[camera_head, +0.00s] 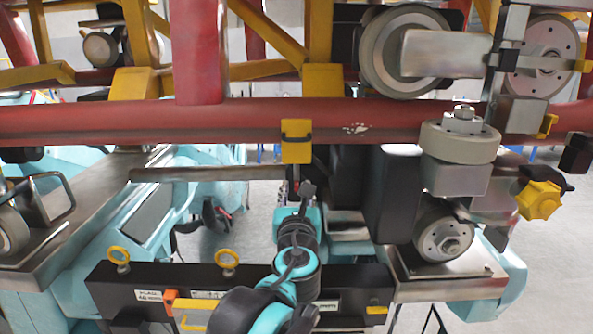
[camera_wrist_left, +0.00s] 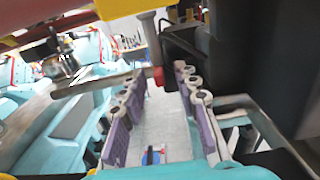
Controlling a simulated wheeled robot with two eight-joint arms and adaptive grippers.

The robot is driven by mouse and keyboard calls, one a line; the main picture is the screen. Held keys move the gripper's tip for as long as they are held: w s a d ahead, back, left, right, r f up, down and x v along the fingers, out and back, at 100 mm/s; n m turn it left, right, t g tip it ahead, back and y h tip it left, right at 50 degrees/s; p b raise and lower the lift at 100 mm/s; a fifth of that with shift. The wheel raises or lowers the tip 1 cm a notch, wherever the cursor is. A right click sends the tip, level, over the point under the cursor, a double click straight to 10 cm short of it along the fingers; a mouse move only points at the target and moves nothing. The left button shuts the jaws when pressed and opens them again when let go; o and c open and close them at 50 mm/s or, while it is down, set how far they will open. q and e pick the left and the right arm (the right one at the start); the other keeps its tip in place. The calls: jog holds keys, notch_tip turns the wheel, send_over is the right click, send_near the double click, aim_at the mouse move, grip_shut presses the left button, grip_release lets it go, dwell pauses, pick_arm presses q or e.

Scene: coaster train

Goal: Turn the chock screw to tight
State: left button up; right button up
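A yellow block (camera_head: 297,142) with a black handle sits on the red rail (camera_head: 220,119). Below it hangs a thin stem with a red part (camera_head: 295,187). In the left wrist view a grey stem (camera_wrist_left: 151,42) with a red end (camera_wrist_left: 158,76) comes down near the far end of the fingers. No label shows whether this is the chock screw. My left gripper (camera_head: 300,192) is just under the yellow block, its fingers mostly hidden in the head view. In the left wrist view the gripper (camera_wrist_left: 157,95) is open, with purple pads apart and nothing between them. My right gripper is out of view.
A black bar (camera_head: 255,285) with yellow rings and labels stands low in front. Wheels (camera_head: 460,142), a black housing (camera_head: 390,195) and a yellow knob (camera_head: 540,199) are close on the right.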

aim_at(297, 176)
pick_arm(q)
jog(key=w+p, duration=0.1)
jog(key=w, duration=0.6)
jog(key=shift+w+p, duration=0.2)
jog(key=shift+p, duration=0.1)
jog(key=shift+s, duration=0.15)
grip_shut()
